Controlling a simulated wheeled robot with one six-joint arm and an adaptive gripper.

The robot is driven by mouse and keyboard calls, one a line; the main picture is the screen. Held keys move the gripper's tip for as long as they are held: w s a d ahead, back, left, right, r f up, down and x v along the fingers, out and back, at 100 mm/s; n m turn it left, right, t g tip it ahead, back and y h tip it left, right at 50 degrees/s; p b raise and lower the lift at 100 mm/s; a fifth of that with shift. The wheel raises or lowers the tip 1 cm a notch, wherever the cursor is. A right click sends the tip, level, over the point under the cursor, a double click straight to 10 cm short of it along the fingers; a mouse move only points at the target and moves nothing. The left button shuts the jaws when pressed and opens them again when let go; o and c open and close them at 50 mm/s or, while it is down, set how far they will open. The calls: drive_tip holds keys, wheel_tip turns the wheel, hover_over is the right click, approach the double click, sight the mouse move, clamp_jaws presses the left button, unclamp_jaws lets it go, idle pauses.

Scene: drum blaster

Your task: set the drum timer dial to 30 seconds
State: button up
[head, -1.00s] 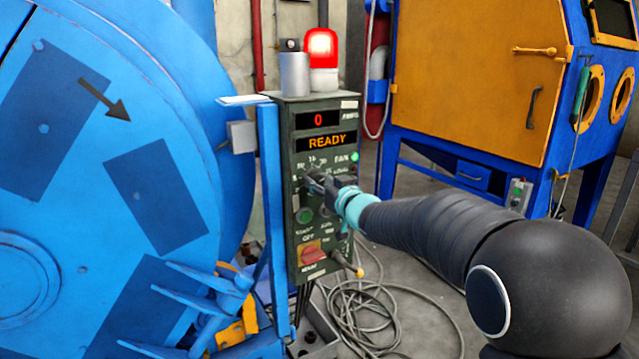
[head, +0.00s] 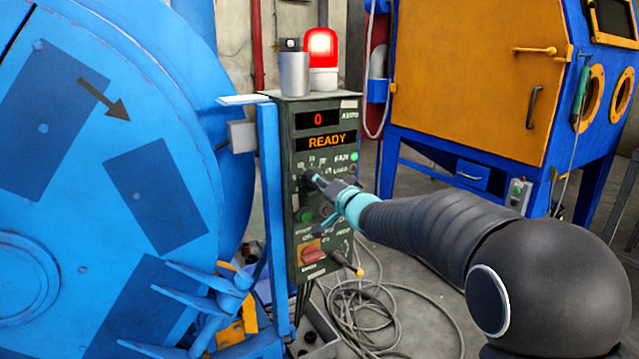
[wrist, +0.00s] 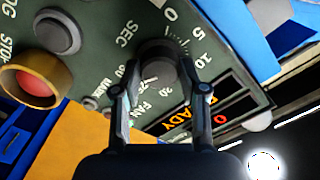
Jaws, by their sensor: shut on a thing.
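The timer dial (wrist: 158,62) is a dark round knob on the green control panel (wrist: 95,60). Numbers including 0, 5, 10 and 30 are printed around it, with SEC beside it. My gripper (wrist: 159,84) has one finger on each side of the knob and is shut on it. In the head view my gripper (head: 318,180) is against the panel front and hides most of the dial. A small pale mark shows at the knob's lower edge in the wrist view, but I cannot tell which number the dial points to.
The panel's displays (head: 325,143) read 0 and READY. Below the dial are a green button (head: 305,215) and a red switch (head: 312,252). A red lamp (head: 322,47) glows on top. The blue drum (head: 100,150) stands close at left; cables (head: 360,315) lie on the floor.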

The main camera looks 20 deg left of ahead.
drive_tip(key=shift+m, duration=0.3)
idle(0.4)
drive_tip(key=o, duration=1.1)
drive_tip(key=v, duration=1.2)
